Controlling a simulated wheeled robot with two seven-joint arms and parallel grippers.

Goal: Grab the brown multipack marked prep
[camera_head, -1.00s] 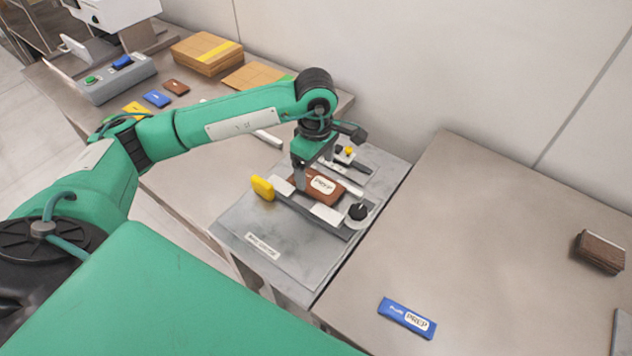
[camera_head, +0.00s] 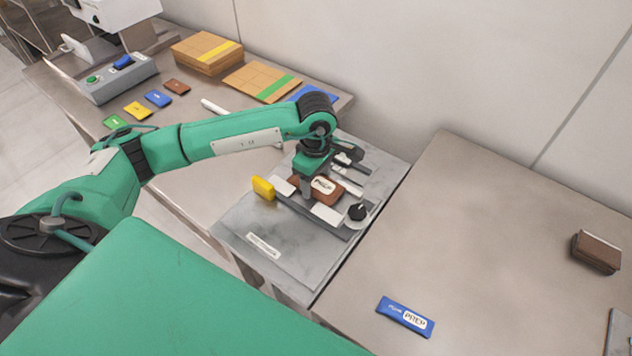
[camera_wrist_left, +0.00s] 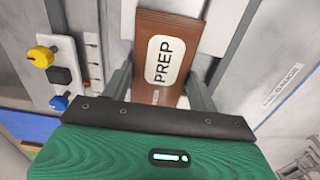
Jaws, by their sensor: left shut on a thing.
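The brown multipack with a white PREP label (camera_wrist_left: 178,88) fills the middle of the left wrist view. In the head view the brown multipack (camera_head: 299,188) sits among the fittings of the grey work plate. My left gripper (camera_head: 307,192) reaches down onto it from above. In the left wrist view the two grey fingers of my left gripper (camera_wrist_left: 160,88) stand on either side of the pack, shut on it. Whether the pack is off its support cannot be told. My right gripper is not in view.
A yellow knob (camera_head: 263,188) and a black knob (camera_head: 357,212) flank the pack on the grey plate (camera_head: 290,262). A blue labelled packet (camera_head: 405,317) and a brown block (camera_head: 596,252) lie on the right table. Flat cartons (camera_head: 206,53) lie at the back left.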

